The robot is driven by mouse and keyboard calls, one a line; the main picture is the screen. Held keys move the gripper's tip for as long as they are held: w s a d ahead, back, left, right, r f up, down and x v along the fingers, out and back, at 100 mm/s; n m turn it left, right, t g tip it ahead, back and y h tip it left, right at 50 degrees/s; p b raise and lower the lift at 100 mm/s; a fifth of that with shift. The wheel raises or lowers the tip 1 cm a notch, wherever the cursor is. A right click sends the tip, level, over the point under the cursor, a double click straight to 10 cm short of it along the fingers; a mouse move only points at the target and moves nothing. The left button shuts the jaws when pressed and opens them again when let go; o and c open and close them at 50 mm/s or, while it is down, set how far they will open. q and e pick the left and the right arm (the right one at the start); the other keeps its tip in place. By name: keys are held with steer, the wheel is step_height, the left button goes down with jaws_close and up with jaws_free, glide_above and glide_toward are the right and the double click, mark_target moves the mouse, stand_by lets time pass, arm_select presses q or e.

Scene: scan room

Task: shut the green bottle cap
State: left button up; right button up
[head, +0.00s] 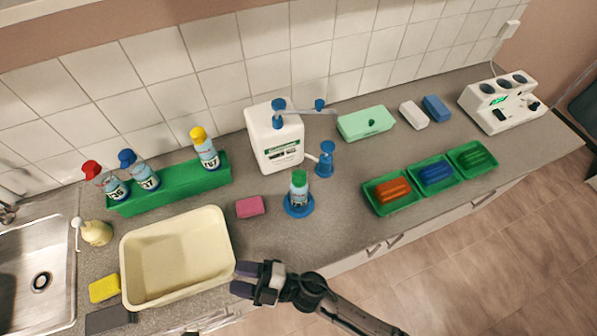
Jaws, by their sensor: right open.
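I cannot tell from here whether the cap is fully closed. The bottle stands upright on a round blue base (299,209) near the counter's front edge. My right gripper (240,278) is open and empty, its fingers pointing left beside the cream basin's right side. It is in front of the bottle and to its left, well apart from it. My left gripper is out of view.
A white canister (274,142) with a blue pump stands behind the bottle. A pink sponge (250,206) and the cream basin (226,235) lie left. A green rack (180,186) holds bottles with red, blue and yellow caps. Green trays (408,203) stand right.

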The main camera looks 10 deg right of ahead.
steer(key=w+a+r+t+h, duration=0.2)
steer(key=w+t+h, duration=0.2)
steer(key=t, duration=0.1)
steer(key=n+t+h, duration=0.6)
steer(key=n+h, duration=0.3)
steer(key=h, duration=1.1)
glide_toward(299, 177)
steer(key=x, duration=0.8)
steer(key=shift+r+p, duration=0.3)
steer(key=shift+p, duration=0.1)
steer(key=shift+x, duration=1.05)
steer(key=shift+f, duration=0.1)
steer(key=shift+c, duration=0.4)
